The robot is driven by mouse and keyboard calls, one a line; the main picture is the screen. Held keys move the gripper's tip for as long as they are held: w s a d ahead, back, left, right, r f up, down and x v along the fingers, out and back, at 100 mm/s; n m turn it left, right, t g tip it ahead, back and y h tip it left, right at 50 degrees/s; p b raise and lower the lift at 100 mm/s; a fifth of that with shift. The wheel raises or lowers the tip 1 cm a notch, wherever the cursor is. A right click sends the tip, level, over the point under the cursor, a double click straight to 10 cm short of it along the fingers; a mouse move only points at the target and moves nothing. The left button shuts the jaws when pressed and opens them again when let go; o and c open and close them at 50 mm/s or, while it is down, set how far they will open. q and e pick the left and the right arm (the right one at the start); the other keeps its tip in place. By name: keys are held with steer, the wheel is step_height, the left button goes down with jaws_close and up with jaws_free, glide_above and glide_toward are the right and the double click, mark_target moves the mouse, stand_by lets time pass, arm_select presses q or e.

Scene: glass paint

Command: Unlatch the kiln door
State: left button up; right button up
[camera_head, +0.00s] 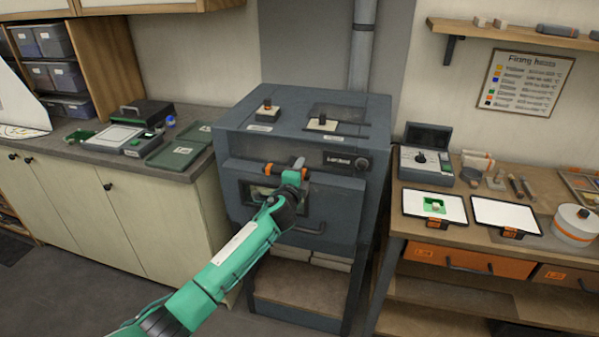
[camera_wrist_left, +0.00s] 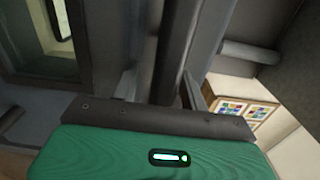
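The kiln (camera_head: 232,150) is a blue-grey box in the middle of the head view, its windowed front door (camera_head: 322,222) appearing closed. A latch bar with orange ends (camera_head: 269,170) runs across the upper door, with its middle partly hidden by my arm. My left gripper (camera_head: 297,174) is in front of the door's top, at the latch, seen from behind. Its green housing (camera_wrist_left: 165,155) fills the bottom of the left wrist view, close to dark grey kiln parts. My right gripper is out of view.
A dial panel (camera_head: 346,161) sits right of the latch. A low bar handle (camera_head: 306,229) crosses the door. Small blocks rest on the kiln top. Counters flank the kiln, the left with green trays (camera_head: 175,154), the right with white-topped tablets (camera_head: 506,215). Floor at front left is clear.

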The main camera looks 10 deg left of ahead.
arm_select(q)
steer(key=shift+s, duration=0.1)
steer(key=shift+s, duration=0.2)
steer(key=s+b, duration=0.2)
steer(key=s, duration=1.1)
steer(key=shift+a+b, duration=0.25)
steer(key=shift+b, duration=0.1)
steer(key=shift+s, duration=0.1)
